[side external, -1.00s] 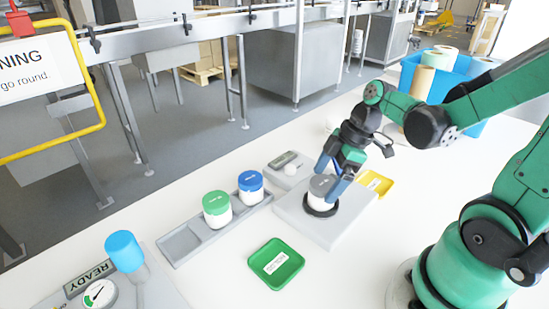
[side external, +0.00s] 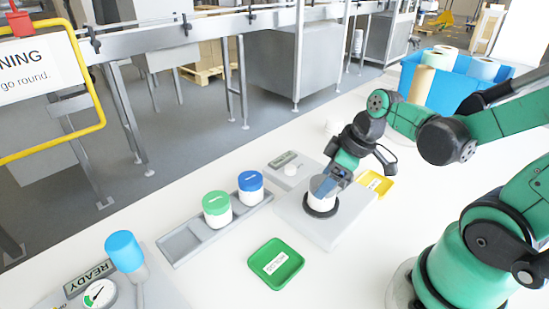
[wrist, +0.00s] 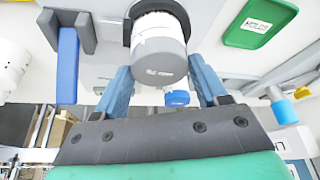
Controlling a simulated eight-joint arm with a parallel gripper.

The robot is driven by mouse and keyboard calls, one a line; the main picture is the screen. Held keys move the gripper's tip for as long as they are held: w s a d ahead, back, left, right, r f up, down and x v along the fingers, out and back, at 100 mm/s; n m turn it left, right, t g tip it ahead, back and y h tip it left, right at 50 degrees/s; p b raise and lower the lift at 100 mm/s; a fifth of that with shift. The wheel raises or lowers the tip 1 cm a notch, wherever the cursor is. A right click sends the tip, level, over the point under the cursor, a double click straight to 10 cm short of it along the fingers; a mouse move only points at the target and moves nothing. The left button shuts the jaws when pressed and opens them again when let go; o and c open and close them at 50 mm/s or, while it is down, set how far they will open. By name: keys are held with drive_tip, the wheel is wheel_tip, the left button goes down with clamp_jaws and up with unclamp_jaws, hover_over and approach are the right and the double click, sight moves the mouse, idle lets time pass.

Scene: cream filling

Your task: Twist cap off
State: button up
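A white jar with a grey cap stands upright in a black ring on a grey block (side external: 335,228). In the side view the white body (side external: 321,202) shows above the ring and a finger partly hides the grey cap (side external: 317,183). My gripper (side external: 327,186) is at cap height. Whether the cap has loosened from the jar cannot be told.
A grey rack (side external: 180,243) holds a green-capped jar (side external: 217,208) and a blue-capped jar (side external: 250,187). A green tray (side external: 276,264) lies in front of the block, a yellow tray (side external: 376,184) behind it. A gauge station (side external: 100,293) stands at front left.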

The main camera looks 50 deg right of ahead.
drive_tip(key=shift+c, duration=1)
drive_tip(key=shift+r, duration=0.1)
drive_tip(key=shift+r, duration=0.15)
clamp_jaws()
drive_tip(key=shift+f, duration=0.25)
drive_tip(key=shift+o, duration=1.8)
unclamp_jaws()
drive_tip(key=c, duration=0.5)
drive_tip(key=n+y, duration=0.1)
drive_tip(key=n, duration=0.2)
drive_tip(key=shift+w+d+n+g, duration=0.1)
drive_tip(key=shift+n+g, duration=0.3)
drive_tip(key=shift+n+g+y, duration=0.3)
drive_tip(key=shift+n, duration=0.7)
